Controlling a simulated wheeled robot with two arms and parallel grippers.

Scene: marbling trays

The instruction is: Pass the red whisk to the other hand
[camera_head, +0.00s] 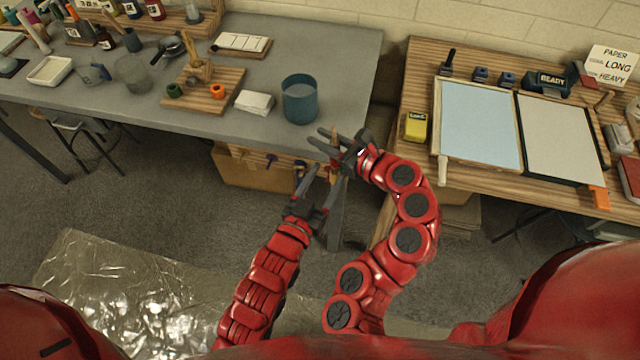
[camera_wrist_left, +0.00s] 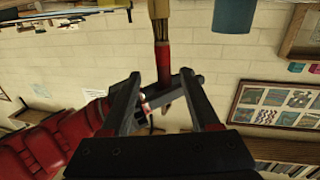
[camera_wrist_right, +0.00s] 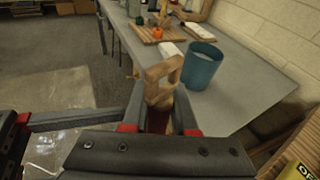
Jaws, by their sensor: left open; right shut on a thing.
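The red whisk shows in the left wrist view as a red handle (camera_wrist_left: 162,62) with a tan bristle head at the top edge. In the right wrist view its tan head (camera_wrist_right: 163,82) stands out beyond my right fingers. My right gripper (camera_wrist_right: 160,112) is shut on the whisk; in the head view it is (camera_head: 323,143) off the table's front edge. My left gripper (camera_head: 318,178) is open just below it. In the left wrist view the whisk handle passes between or just beyond the left fingertips (camera_wrist_left: 160,78); the exact depth is unclear. Fingers mostly hide the whisk in the head view.
A teal cup (camera_head: 300,102) stands at the grey table's (camera_head: 340,50) near edge, beside white paper (camera_head: 254,102) and a wooden board (camera_head: 228,88). On the right, a wooden table holds a yellow box (camera_head: 416,127) and a blue tray (camera_head: 478,122). Open floor lies below.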

